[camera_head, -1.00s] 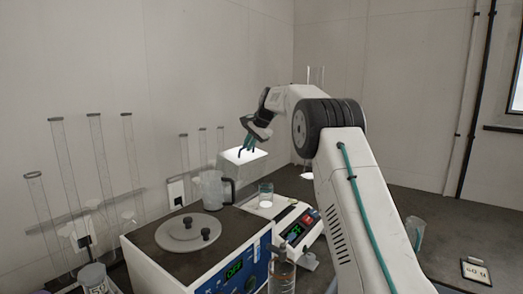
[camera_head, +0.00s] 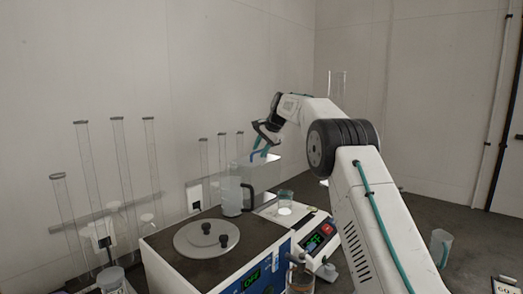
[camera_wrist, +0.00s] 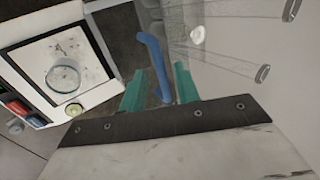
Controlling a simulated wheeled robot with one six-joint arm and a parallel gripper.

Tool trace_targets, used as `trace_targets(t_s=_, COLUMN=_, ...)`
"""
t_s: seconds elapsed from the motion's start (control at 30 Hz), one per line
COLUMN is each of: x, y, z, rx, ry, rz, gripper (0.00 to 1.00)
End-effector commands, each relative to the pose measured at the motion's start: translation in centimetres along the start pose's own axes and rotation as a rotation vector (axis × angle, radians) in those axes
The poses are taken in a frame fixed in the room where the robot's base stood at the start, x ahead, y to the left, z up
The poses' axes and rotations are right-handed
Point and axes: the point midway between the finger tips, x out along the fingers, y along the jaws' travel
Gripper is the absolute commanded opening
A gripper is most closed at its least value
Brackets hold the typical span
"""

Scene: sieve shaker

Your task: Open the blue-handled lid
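The blue handle (camera_wrist: 157,65) shows in the wrist view as a bent blue bar, between and beyond my two teal fingertips. My gripper (camera_wrist: 160,85) is open, with a gap on both sides of the handle. In the head view, my gripper (camera_head: 260,143) is tilted down at the blue handle (camera_head: 264,153), above a pale box-like piece (camera_head: 262,160) behind the jug. The lid's surface is small and partly hidden there, so I cannot tell its exact edges or whether it is raised.
A balance (camera_head: 316,238) with a glass beaker (camera_head: 285,200) stands to the right. A jug (camera_head: 231,195) and a blue-fronted machine with a round grey lid (camera_head: 207,238) are in front. Tall clear tubes (camera_head: 121,155) stand at the left.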

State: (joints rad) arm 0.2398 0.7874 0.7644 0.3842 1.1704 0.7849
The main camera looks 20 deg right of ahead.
Motion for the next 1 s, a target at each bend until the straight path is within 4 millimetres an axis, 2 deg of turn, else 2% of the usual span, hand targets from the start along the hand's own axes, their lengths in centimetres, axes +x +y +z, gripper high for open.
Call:
trace_targets(t_s=0.23, x=0.0, y=0.1, z=-0.1, rx=0.002, ry=0.0, rz=0.001, gripper=0.32)
trace_targets(t_s=0.37, x=-0.7, y=0.1, z=-0.1, rx=0.002, ry=0.001, rz=0.001, gripper=0.32)
trace_targets(t_s=0.8, x=-7.2, y=0.0, z=0.0, rx=0.001, ry=0.001, rz=0.0, gripper=0.32)
trace_targets(t_s=1.0, x=-7.7, y=0.1, z=0.0, rx=0.001, ry=-0.001, rz=0.002, gripper=0.32)
